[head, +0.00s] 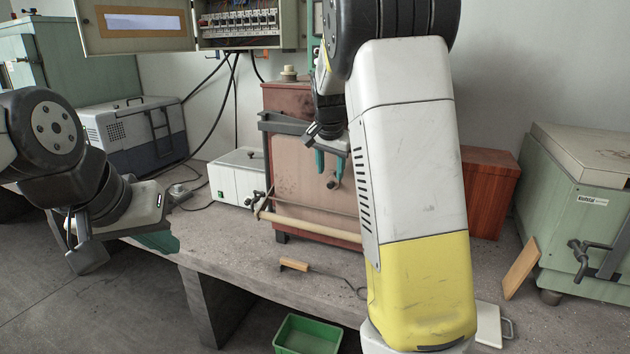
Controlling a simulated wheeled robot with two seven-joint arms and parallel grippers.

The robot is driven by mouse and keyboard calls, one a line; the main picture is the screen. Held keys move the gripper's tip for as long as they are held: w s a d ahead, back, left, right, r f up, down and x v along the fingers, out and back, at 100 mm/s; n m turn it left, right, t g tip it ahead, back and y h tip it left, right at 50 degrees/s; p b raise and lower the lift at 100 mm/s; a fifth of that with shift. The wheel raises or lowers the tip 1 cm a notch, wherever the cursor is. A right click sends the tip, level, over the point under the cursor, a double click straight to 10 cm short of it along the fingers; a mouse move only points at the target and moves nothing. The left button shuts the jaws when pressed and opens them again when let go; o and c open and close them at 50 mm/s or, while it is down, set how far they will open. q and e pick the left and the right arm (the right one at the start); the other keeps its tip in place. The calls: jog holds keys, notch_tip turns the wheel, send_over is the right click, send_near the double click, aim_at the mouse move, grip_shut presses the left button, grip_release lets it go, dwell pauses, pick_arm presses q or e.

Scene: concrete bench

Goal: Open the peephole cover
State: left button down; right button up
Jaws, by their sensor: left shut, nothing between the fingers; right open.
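A reddish-brown furnace-like box (278,98) stands on the bench with a tan front door (292,175). My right gripper (330,166) is in front of the door's upper part, its two teal fingers apart and pointing down. A small dark knob-like piece (333,184) shows just below the fingertips; it may belong to the peephole cover, but I cannot tell whether they touch. My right arm hides the door's right side. My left gripper (160,241) is shut and empty at the bench's front left edge, away from the box.
A pale rail (310,227) crosses the door's lower front, with a dark latch (255,200) at its left. A wooden-handled tool (294,265) lies on the bench. A white-green box (237,178) stands left, a green cabinet (580,205) right. A green bin (307,335) is below.

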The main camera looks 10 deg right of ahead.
aim_at(331, 183)
jog(key=shift+x, duration=2.4)
jog(key=shift+c, duration=0.4)
grip_shut()
